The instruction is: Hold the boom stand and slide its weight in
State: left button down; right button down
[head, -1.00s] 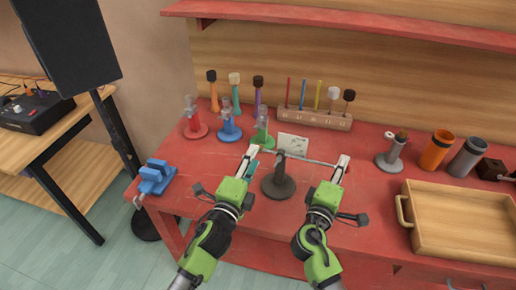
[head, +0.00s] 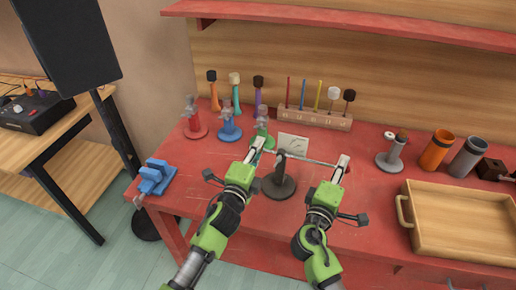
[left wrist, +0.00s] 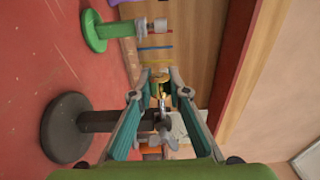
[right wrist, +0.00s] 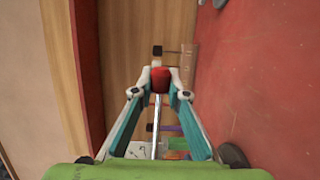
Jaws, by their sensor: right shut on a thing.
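The boom stand (head: 281,186) has a dark round base and short post, upright on the red table. Its thin silver boom (head: 312,160) runs crosswise from the post's top. My right gripper (head: 343,161) is shut on a red end piece (right wrist: 161,78) of the boom. My left gripper (head: 258,143) is at the boom's other end. In the left wrist view, its fingertips are on either side of a brass-coloured piece (left wrist: 160,83), likely the weight. Whether they touch it is unclear. The fingers hide this piece in the head view.
Red, blue and green small stands (head: 229,129) are behind and left of the boom. A white card (head: 293,142) is just behind it. A mallet rack (head: 318,119) is further back. A wooden tray (head: 462,220) is at the right, a blue vise (head: 155,178) at the left edge.

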pick_arm(q)
jog(key=shift+s+d, duration=0.2)
jog(key=shift+d, duration=0.5)
jog(key=shift+s+d, duration=0.15)
jog(key=shift+d, duration=0.5)
jog(key=c, duration=1.9)
grip_release()
pick_arm(e)
jog(key=shift+a, duration=0.1)
pick_arm(q)
jog(key=shift+s+a, duration=0.1)
jog(key=v, duration=1.2)
pick_arm(e)
jog(key=c, duration=1.9)
grip_release()
